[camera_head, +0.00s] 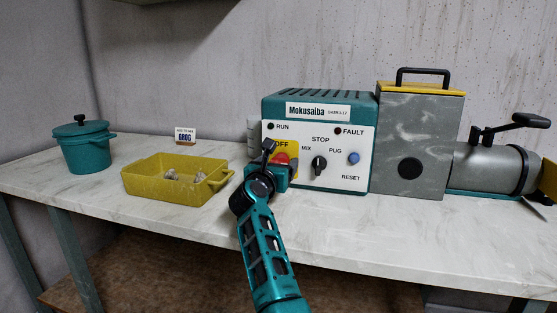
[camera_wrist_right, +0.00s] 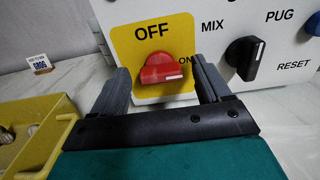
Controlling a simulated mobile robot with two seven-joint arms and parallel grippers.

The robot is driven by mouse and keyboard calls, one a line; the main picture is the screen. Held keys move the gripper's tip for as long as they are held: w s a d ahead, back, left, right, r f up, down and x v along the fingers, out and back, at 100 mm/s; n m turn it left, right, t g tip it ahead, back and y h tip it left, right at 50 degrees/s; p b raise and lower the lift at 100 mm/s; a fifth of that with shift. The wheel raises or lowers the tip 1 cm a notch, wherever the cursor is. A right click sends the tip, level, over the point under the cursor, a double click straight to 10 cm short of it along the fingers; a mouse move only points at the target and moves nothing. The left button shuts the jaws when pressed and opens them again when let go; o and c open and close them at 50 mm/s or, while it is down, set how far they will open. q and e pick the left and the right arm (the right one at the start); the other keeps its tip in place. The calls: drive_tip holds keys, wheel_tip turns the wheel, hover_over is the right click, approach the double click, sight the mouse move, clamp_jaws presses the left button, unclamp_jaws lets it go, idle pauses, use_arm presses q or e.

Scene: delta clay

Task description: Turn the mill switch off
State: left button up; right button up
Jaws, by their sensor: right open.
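The mill's red switch knob (camera_wrist_right: 162,68) sits on a yellow plate (camera_wrist_right: 128,40) marked OFF at upper left and ON at right. A white mark on the knob lies at its right end, just below the ON label. The knob also shows in the head view (camera_head: 281,158), partly behind my right gripper (camera_head: 271,157). In the right wrist view, my right gripper (camera_wrist_right: 161,80) is open, with one finger on each side of the knob. I see no grip on it, and cannot tell whether either finger touches it. My left gripper is out of view.
The mill's control box (camera_head: 330,184) has a black selector knob (camera_head: 319,165) and a blue reset button (camera_head: 353,158) right of the switch. A yellow tray (camera_head: 150,187), a GROG sign (camera_head: 185,135) and a teal pot (camera_head: 85,152) stand left. The front bench strip is clear.

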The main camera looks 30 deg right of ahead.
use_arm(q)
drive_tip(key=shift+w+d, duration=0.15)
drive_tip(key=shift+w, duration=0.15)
use_arm(e)
drive_tip(key=shift+w+d, duration=0.3)
